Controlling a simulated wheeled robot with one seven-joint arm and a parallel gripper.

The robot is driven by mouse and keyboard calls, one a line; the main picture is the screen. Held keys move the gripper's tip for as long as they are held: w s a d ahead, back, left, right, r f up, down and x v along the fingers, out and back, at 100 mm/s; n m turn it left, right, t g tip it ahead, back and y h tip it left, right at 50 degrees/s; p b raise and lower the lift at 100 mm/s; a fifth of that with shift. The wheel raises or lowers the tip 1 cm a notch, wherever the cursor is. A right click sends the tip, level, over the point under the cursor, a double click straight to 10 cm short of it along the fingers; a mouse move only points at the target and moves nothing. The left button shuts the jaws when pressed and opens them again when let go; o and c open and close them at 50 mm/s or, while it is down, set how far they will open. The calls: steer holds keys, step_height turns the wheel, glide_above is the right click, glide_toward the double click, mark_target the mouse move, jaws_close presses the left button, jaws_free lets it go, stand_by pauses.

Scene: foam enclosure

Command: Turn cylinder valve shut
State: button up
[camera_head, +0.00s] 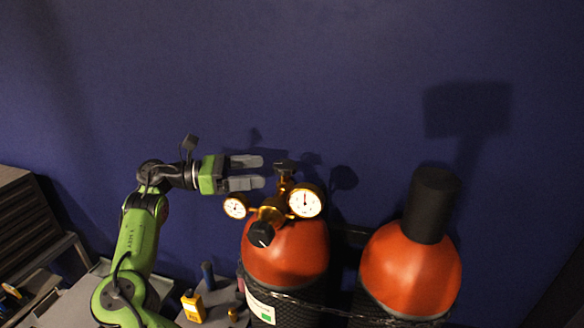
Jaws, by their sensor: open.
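The left gas cylinder (285,255) has an orange-red shoulder, a dark body and a brass regulator with two white gauges (305,201). A dark valve knob (285,167) sits on top of its brass valve stem. A second black knob (261,233) is on the front of the regulator. My gripper (262,172) is open and points right, with its grey fingertips just left of the top valve knob. The fingers look empty. I cannot tell from this single view whether they are at the knob's depth or touching it.
A second orange-red cylinder (411,271) with a tall black cap (431,204) stands at the right. A chain (330,311) crosses both cylinders. A yellow bottle (193,306) stands on a grey surface at lower left. A dark cabinet (25,225) is far left. The blue wall behind is bare.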

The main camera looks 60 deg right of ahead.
mark_target(293, 168)
steer(key=x, duration=0.9)
steer(key=shift+r, duration=0.1)
steer(key=shift+s+d, duration=0.15)
steer(key=shift+d, duration=0.05)
steer(key=c, duration=1)
